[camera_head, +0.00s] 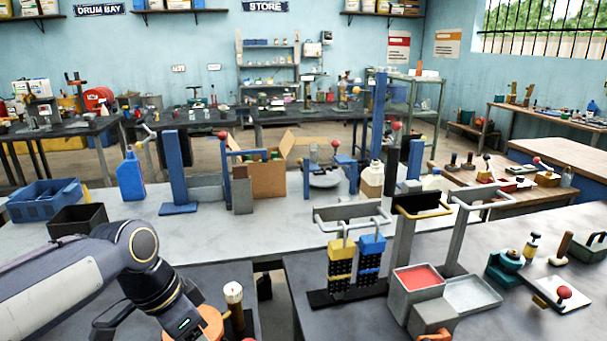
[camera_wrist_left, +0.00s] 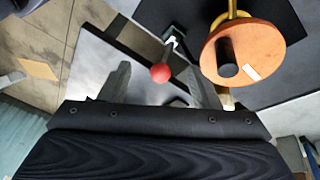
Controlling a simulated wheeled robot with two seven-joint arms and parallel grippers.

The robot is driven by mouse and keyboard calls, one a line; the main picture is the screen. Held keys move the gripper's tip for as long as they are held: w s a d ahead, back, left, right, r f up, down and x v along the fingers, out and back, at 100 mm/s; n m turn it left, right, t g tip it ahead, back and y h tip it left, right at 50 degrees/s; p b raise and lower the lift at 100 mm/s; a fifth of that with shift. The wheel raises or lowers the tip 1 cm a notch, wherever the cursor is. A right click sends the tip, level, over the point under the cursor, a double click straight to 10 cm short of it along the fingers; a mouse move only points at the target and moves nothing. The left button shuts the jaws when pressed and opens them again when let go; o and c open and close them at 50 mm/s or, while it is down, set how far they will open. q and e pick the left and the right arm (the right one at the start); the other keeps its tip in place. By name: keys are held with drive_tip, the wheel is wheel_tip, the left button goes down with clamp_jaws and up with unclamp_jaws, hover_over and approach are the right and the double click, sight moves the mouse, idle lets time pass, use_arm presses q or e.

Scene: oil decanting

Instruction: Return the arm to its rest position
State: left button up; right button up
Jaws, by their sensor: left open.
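My left arm (camera_head: 60,290) reaches in from the left in the head view, bent down at the wrist over the near left table. My left gripper (camera_wrist_left: 161,80) is open in the left wrist view, its two grey fingers apart with nothing held. A red ball knob (camera_wrist_left: 160,73) on a stem shows between the fingers in that picture; I cannot tell its distance from them. An orange disc (camera_wrist_left: 254,50) with a black knob (camera_wrist_left: 227,57) lies to the right of the fingers. In the head view the orange disc (camera_head: 208,325) is partly hidden by my wrist. My right gripper is not in view.
A dark box (camera_head: 78,220), a blue crate (camera_head: 45,200) and a blue bottle (camera_head: 131,176) stand beyond my arm. A cream-topped post (camera_head: 234,294) stands close to my wrist's right. A red-filled tray (camera_head: 418,279) is farther right. The grey tabletop (camera_head: 240,235) has bare room.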

use_arm(q)
drive_tip(key=s+a+f+n+t, duration=0.1)
drive_tip(key=s+f+n+t, duration=0.1)
drive_tip(key=s+n, duration=0.3)
drive_tip(key=s+a+f+n+t, duration=0.1)
drive_tip(key=s+f+n, duration=0.3)
drive_tip(key=s, duration=0.5)
drive_tip(key=shift+s+a+f+n+t, duration=0.25)
drive_tip(key=shift+s+f+n+t, duration=0.1)
drive_tip(key=shift+n+t, duration=0.35)
idle(0.6)
